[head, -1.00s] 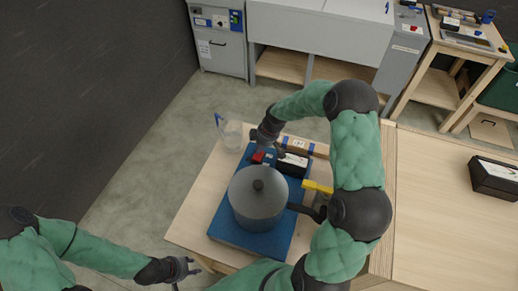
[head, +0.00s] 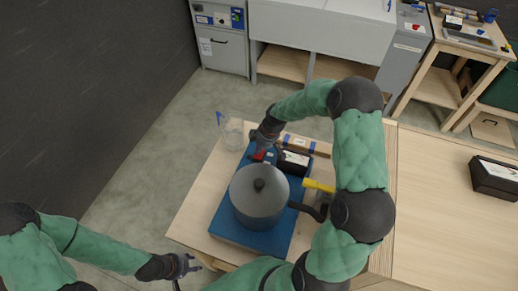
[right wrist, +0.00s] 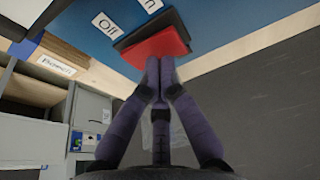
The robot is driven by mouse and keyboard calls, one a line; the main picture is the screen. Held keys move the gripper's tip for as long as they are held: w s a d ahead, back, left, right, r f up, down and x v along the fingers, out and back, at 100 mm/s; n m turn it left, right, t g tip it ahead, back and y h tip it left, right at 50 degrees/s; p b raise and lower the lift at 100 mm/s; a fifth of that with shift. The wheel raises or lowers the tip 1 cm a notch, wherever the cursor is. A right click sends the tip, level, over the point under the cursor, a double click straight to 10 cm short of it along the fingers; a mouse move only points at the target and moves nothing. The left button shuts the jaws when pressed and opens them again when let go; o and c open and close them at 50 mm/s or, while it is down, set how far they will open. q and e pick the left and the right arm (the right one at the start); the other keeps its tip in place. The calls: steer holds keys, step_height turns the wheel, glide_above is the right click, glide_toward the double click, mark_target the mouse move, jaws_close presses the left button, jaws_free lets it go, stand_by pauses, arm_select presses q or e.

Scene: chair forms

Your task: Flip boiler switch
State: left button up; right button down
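The boiler is a blue base (head: 262,238) bearing a grey lidded pot (head: 258,205), on the wooden table in the head view. Its red and black rocker switch (head: 261,155) is at the back of the base. In the right wrist view the red part of the switch (right wrist: 158,48) faces the fingers, with "Off" and "On" labels beside it. My right gripper (right wrist: 160,72) has its fingertips together at the red part's edge; I cannot tell whether they touch. It also shows in the head view (head: 262,147). My left gripper (head: 190,265) is open and empty, left of the table.
A clear jug (head: 232,132) stands at the table's back left corner. A black box with a white label (head: 293,162) and a yellow-handled item (head: 318,186) are right of the switch. Another black box (head: 494,177) lies on the right table. Grey cabinets (head: 318,38) line the back.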

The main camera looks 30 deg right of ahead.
steer(key=v, duration=1.1)
steer(key=shift+r, duration=0.3)
steer(key=shift+s+d, duration=0.1)
